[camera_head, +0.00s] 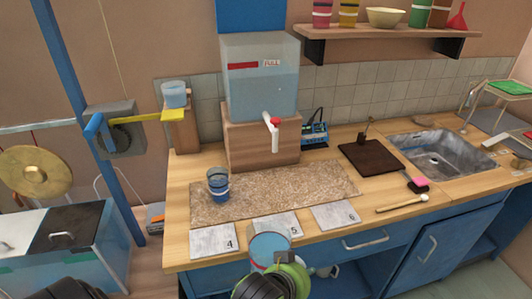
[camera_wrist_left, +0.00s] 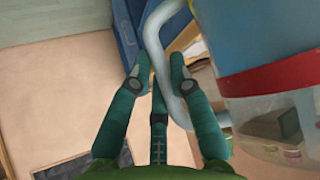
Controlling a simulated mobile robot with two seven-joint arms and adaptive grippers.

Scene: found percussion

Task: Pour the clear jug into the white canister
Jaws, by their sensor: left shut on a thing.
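The clear jug (camera_head: 269,246) is at the bottom middle of the head view, in front of the counter edge, with blue liquid and a red band. It also shows large at the right of the left wrist view (camera_wrist_left: 265,100), with its pale curved handle (camera_wrist_left: 155,35). My left gripper (camera_wrist_left: 160,72) is shut on that handle. A pale whitish canister (camera_head: 175,96), bluish inside, stands on a wooden post at the left back, beside a yellow lever; I take it for the white canister. The jug is well apart from it. My right gripper is not in view.
A blue-banded glass (camera_head: 218,184) stands on the speckled mat (camera_head: 290,190). A large tank (camera_head: 262,90) with a tap stands behind. Numbered tiles (camera_head: 275,225) line the front edge. A blue post (camera_head: 85,130) and a gong (camera_head: 35,172) are at left. A sink (camera_head: 440,145) is at right.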

